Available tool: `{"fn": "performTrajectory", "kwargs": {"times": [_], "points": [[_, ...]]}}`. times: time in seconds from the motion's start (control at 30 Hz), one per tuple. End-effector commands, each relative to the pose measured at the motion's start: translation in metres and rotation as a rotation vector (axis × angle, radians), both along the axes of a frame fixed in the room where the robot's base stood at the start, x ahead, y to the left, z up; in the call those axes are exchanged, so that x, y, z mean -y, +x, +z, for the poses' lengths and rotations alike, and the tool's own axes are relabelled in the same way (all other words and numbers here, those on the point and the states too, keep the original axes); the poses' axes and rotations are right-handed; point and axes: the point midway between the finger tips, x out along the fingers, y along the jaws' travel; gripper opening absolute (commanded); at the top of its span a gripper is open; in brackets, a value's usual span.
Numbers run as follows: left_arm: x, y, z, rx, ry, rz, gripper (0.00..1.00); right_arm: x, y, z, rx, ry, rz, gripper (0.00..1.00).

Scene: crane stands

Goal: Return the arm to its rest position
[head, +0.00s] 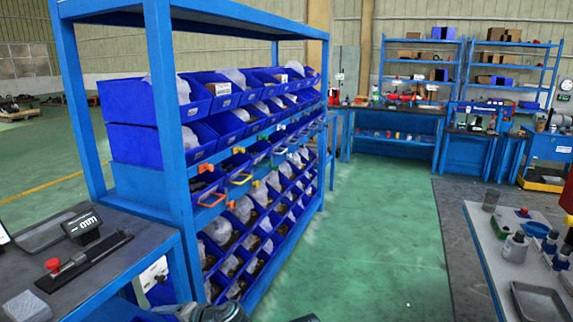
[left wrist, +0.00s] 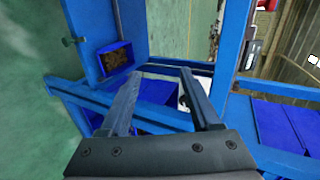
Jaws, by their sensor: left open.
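My left gripper (left wrist: 160,74) shows in the left wrist view with its two fingers apart and nothing between them. Beyond the fingers are blue frame bars and a small blue bin (left wrist: 115,58) with brownish contents. I cannot tell whether the fingers touch any bar. In the head view only dark parts of an arm show at the bottom edge, and no fingertips can be made out. My right gripper is in neither view.
A blue rack (head: 165,90) with rows of blue bins stands close on the left. A grey-topped bench (head: 100,285) is at the lower left, a white-topped table (head: 490,255) at the right. Green floor (head: 365,230) between them is clear. Blue shelves (head: 425,62) stand at the back.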

Motion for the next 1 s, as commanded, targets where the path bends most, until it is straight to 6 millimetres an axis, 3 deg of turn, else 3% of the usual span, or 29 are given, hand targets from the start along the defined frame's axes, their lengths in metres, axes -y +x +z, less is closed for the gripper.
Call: {"fn": "performTrajectory", "kwargs": {"times": [0.03,0.1,0.5,0.7,1.0], "points": [[0.012,-0.004,0.018,-0.014,-0.064,0.002,0.64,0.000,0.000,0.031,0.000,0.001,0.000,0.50],[0.032,-0.011,0.023,-0.042,-0.168,0.008,0.64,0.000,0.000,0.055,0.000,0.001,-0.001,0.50],[0.173,-0.071,0.063,-0.290,-0.732,0.034,0.64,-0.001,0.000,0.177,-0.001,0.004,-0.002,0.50],[0.221,-0.097,0.083,-0.394,-0.894,0.037,0.64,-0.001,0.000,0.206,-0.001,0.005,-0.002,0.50],[0.236,-0.107,0.086,-0.433,-0.949,0.040,0.64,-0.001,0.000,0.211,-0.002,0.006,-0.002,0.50]]}}
